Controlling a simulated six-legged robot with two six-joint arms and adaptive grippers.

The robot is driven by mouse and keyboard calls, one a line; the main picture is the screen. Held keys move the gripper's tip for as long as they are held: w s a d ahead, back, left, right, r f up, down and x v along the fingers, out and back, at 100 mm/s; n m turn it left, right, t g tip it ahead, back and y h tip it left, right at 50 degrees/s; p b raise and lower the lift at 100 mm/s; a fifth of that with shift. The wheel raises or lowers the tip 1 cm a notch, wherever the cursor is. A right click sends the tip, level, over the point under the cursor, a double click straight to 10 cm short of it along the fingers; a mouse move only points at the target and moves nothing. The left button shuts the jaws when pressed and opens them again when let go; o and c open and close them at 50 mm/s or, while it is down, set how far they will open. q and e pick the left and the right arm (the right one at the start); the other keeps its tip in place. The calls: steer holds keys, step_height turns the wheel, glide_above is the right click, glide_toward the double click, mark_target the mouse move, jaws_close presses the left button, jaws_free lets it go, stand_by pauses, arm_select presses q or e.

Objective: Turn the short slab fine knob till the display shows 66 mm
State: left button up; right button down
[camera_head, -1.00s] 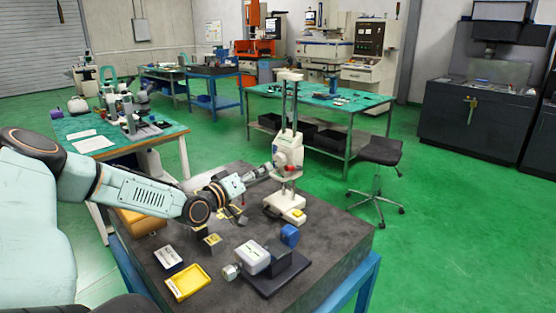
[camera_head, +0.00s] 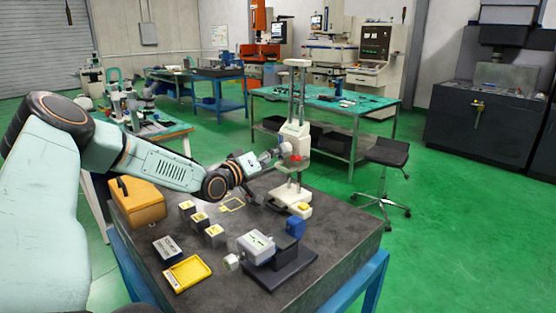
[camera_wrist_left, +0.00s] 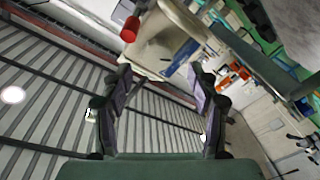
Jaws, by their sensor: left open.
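A white two-column height gauge (camera_head: 297,90) stands upright on the dark slab table, with a red part (camera_head: 296,158) low on its measuring head (camera_head: 292,140). My left gripper (camera_head: 269,156) is beside the head, at its left. In the left wrist view, my left gripper (camera_wrist_left: 160,108) is open and nothing shows between its fingers. Just beyond the fingertips is a pale housing (camera_wrist_left: 168,45), probably the gauge's head, with a red cylindrical knob (camera_wrist_left: 130,28) at its left. I cannot tell which knob is the fine knob, and no display number is readable. My right gripper is not in view.
The dark stone table (camera_head: 335,235) carries an orange case (camera_head: 137,203), several small grey blocks with yellow tops, a yellow tray (camera_head: 187,273), and a grey-white device (camera_head: 256,246) on a dark stand. The table's right side is clear. A stool (camera_head: 386,155) stands behind.

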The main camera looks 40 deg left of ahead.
arm_select(q)
steer(key=w+b, duration=0.1)
steer(key=w, duration=0.2)
steer(key=shift+r, duration=0.1)
steer(key=shift+d, duration=0.1)
steer(key=shift+d+r, duration=0.1)
steer(key=c, duration=0.3)
steer(key=shift+w, duration=0.1)
steer(key=c, duration=0.9)
steer(key=shift+o, duration=0.2)
steer(key=shift+n, duration=0.4)
